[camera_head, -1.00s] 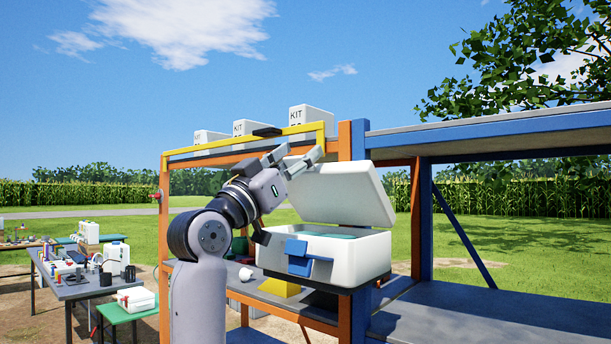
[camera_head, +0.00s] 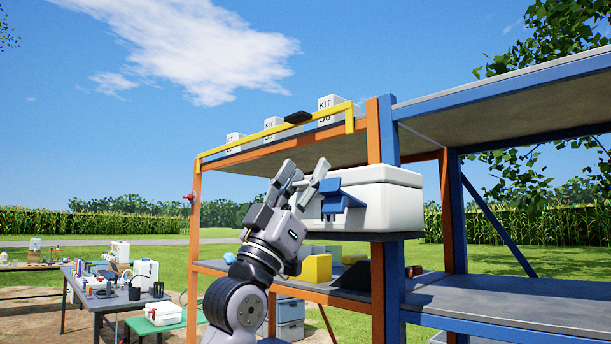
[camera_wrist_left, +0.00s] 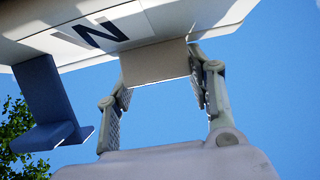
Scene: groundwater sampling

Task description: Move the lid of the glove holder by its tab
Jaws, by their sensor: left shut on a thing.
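The glove holder (camera_head: 390,211) is a white box on a dark shelf bracket at the orange and blue posts. Its white lid (camera_head: 385,174) lies down flat on it. A blue piece (camera_head: 335,199) sticks out from its front; a blue bracket also shows in the left wrist view (camera_wrist_left: 42,95). My left gripper (camera_head: 304,176) is at the box's left front side. In the left wrist view its fingers (camera_wrist_left: 157,84) are shut on a pale block-like tab (camera_wrist_left: 155,62) under the white body. In the head view the tab is hidden by the fingers. My right gripper is not in view.
A shelf rack with a yellow rail (camera_head: 270,131) and several white kit boxes (camera_head: 330,103) stands above and behind the arm. A yellow block (camera_head: 317,268) sits on the lower shelf. The blue rack's shelf (camera_head: 500,300) at right is bare.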

